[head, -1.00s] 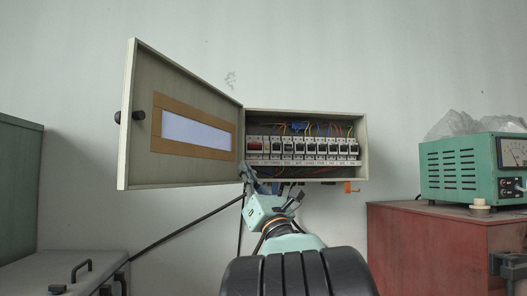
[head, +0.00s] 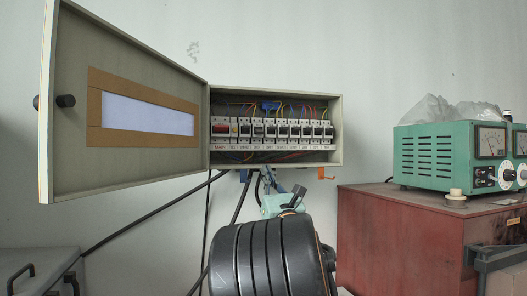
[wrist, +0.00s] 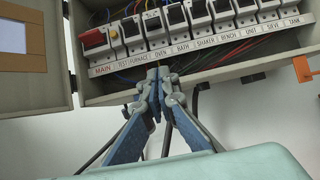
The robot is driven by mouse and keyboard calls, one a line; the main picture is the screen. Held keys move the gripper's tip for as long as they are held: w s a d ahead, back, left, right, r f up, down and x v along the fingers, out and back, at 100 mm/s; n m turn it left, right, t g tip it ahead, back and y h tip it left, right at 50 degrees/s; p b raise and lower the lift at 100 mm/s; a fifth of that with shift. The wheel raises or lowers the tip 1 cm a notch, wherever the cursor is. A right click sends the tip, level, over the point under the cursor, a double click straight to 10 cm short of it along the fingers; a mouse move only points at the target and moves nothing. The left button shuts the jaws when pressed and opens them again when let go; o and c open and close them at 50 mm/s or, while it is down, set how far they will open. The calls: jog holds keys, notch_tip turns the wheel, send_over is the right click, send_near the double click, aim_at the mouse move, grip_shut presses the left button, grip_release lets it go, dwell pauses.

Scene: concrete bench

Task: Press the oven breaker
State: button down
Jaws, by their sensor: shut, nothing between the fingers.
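The open breaker box (head: 340,110) holds a row of labelled breakers. The oven breaker (wrist: 154,28) is white with a dark toggle, above the "OVEN" label in the wrist view. It also shows in the head view (head: 257,130), in the left part of the row. My gripper (wrist: 160,78) is shut and empty, its blue-grey fingertips pointing up just below the "OVEN" label in the picture. In the head view my gripper (head: 271,182) shows below the box, partly hidden by my arm. I see no contact with the breaker.
The red-toggled main breaker (wrist: 95,40) is at the row's left end, with close neighbours on both sides of the oven breaker. The box door (head: 140,165) hangs open to the left. A green meter unit (head: 437,155) stands on a red cabinet (head: 395,225) at right.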

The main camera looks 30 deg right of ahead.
aim_at(259, 132)
jog(key=p+x, duration=0.3)
jog(key=x, duration=0.6)
jog(key=shift+w+r+p, duration=0.15)
jog(key=shift+p, duration=0.2)
jog(key=r, duration=0.1)
jog(key=r+p, duration=0.1)
jog(key=r, duration=0.1)
jog(key=shift+s+r, duration=0.1)
jog(key=shift+s, duration=0.25)
jog(key=shift+s+a+r+p, duration=0.1)
jog(key=shift+r+p, duration=0.15)
jog(key=shift+p, duration=0.05)
jog(key=shift+s+a+r+g, duration=0.1)
jog(key=shift+s+r+g, duration=0.25)
jog(key=shift+g, duration=0.45)
